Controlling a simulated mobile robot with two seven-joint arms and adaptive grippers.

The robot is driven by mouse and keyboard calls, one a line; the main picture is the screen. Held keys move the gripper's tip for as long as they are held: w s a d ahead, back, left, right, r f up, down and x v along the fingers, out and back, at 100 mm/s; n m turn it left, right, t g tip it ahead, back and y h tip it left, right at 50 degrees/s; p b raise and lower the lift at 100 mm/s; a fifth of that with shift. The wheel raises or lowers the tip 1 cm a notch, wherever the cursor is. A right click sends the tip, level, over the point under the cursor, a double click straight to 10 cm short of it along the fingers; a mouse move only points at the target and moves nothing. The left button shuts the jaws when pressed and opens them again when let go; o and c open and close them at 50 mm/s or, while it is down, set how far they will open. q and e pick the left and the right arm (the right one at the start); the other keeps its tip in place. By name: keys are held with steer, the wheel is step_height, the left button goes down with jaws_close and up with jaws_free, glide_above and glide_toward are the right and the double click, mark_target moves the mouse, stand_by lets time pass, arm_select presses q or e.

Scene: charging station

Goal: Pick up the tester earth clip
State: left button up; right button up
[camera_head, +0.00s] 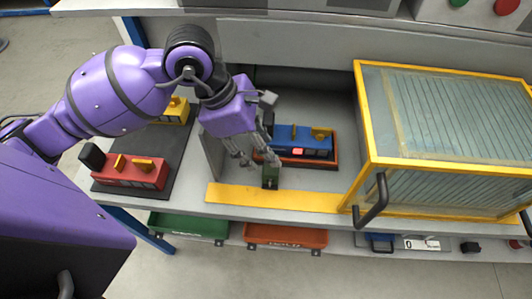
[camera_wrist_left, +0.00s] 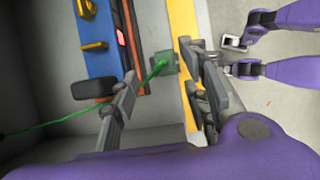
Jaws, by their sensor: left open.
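The earth clip (camera_head: 270,177) looks like a small dark green block near the back edge of the yellow strip, in front of the blue unit. In the left wrist view the green clip (camera_wrist_left: 163,63) has a thin green lead running off to the left edge. My left gripper (camera_head: 260,160) reaches down from above at the clip. In the left wrist view its two fingers (camera_wrist_left: 166,92) are spread apart, with the clip showing between and just beyond them. I cannot tell whether either finger touches it. My right gripper is not in view.
A blue unit (camera_head: 303,142) in an orange-brown tray stands close behind the clip. A yellow-framed clear box (camera_head: 445,120) with dark handles stands to the right. A red unit (camera_head: 131,172) and a yellow unit (camera_head: 175,110) sit at left. Green (camera_head: 188,226) and orange (camera_head: 285,236) bins are below the bench edge.

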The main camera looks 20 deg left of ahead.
mark_target(269, 166)
arm_select(q)
steer(key=shift+s+d+f, duration=0.2)
steer(key=shift+s+f, duration=0.15)
steer(key=shift+f, duration=0.15)
steer(key=shift+s+d+f, duration=0.15)
steer(key=shift+s+f, duration=0.15)
steer(key=shift+f, duration=0.2)
steer(key=x, duration=0.4)
steer(key=shift+w+a+f+p, duration=0.1)
steer(key=shift+w+f+p, duration=0.15)
steer(key=shift+f+p, duration=0.05)
steer(key=shift+w+f, duration=0.1)
steer(key=shift+f, duration=0.45)
jaws_close()
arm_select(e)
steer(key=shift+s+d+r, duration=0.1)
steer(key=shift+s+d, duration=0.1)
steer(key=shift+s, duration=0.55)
